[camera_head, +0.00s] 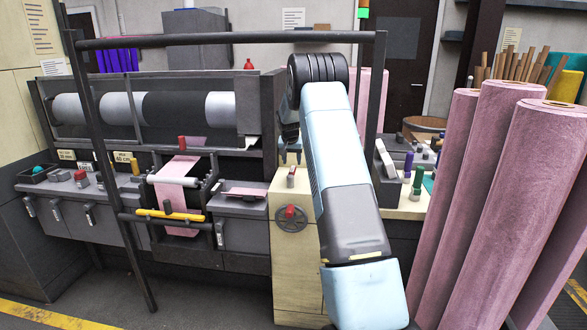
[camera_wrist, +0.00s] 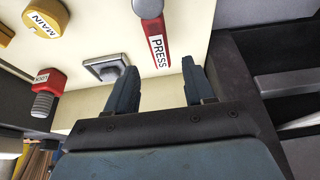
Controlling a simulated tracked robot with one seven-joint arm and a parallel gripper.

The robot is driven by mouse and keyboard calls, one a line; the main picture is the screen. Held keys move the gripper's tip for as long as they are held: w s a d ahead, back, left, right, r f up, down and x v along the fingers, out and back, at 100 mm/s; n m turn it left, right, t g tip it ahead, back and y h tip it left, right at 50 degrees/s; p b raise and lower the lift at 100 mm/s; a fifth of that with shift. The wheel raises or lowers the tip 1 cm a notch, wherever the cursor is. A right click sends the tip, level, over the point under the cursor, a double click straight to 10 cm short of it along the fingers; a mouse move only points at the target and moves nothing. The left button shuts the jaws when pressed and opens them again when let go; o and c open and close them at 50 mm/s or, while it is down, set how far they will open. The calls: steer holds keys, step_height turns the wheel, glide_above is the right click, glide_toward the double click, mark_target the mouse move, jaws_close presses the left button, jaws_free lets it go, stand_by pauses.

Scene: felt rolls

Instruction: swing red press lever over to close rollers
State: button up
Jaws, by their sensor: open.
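In the wrist view a red lever marked PRESS (camera_wrist: 155,38) lies on a cream surface, with a round grey pivot at its upper end. My gripper (camera_wrist: 160,74) is open and empty. Its two dark blue fingers point toward the lever, whose free end lies between and just beyond the fingertips; I see no contact. In the head view a small red-topped lever (camera_head: 291,173), probably the same one, stands on the cream cabinet below my gripper (camera_head: 290,155), which my arm partly hides. Pale rollers (camera_head: 178,181) carry pink felt (camera_head: 181,167) at the left.
In the wrist view a yellow MAIN knob (camera_wrist: 46,18), a red knob (camera_wrist: 48,82) and a grey square fitting (camera_wrist: 106,67) sit left of the lever. A handwheel (camera_head: 291,217) is on the cabinet front. Tall pink felt rolls (camera_head: 495,190) stand right. A dark frame bar (camera_head: 220,40) crosses above.

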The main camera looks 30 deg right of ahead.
mark_target(293, 169)
steer(key=shift+x, duration=2.6)
jaws_close()
